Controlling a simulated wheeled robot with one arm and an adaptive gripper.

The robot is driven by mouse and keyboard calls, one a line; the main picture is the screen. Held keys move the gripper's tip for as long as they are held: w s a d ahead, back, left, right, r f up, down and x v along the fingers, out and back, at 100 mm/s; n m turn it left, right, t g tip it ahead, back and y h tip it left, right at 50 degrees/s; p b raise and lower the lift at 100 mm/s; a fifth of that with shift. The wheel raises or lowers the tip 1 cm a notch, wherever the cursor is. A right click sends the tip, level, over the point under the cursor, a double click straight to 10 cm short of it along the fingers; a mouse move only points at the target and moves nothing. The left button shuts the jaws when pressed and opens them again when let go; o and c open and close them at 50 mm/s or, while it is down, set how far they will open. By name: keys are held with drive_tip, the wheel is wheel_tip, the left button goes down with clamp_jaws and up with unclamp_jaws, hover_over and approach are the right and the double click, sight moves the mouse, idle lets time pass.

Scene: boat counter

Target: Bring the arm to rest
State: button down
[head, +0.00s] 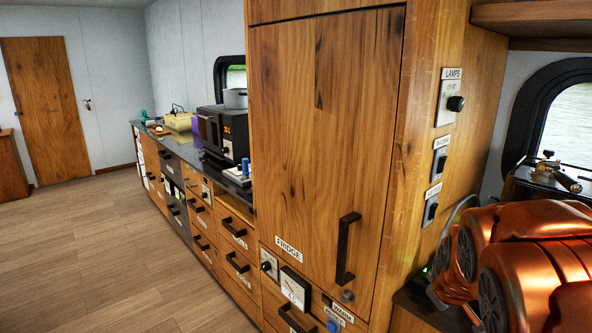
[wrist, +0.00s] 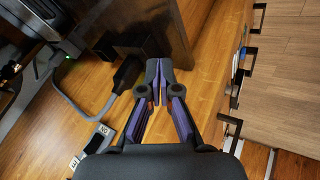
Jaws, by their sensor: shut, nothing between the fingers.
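My arm (head: 535,255), with copper-orange links, is folded at the right edge of the head view beside the fridge cabinet. My gripper (wrist: 157,88) shows in the wrist view with its dark, purple-edged fingers together and nothing between them. It points along a wooden surface, close to a dark block-like shape. How far apart they are is hard to tell. The gripper is hidden in the head view.
A wooden fridge door (head: 325,140) with a black handle (head: 346,250) stands beside the arm. Switches (head: 440,157) sit on the cabinet's side. A counter with drawers (head: 237,227) runs back left. The wooden floor (head: 100,240) is clear.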

drive_tip(key=s+a+m+g+y, duration=0.1)
drive_tip(key=s+a, duration=0.3)
drive_tip(key=s, duration=0.7)
drive_tip(key=s+a+m+g+y, duration=0.1)
drive_tip(key=s+a+g, duration=0.3)
drive_tip(key=s, duration=0.7)
drive_tip(key=s+a+m+g+y, duration=0.1)
drive_tip(key=s+a+m+g, duration=0.1)
drive_tip(key=s+a, duration=0.4)
drive_tip(key=s+g, duration=0.1)
drive_tip(key=s, duration=0.4)
drive_tip(key=shift+s+a+f+m, duration=0.15)
drive_tip(key=shift+s+f+m, duration=0.1)
drive_tip(key=shift+m, duration=0.15)
drive_tip(key=shift+a, duration=0.1)
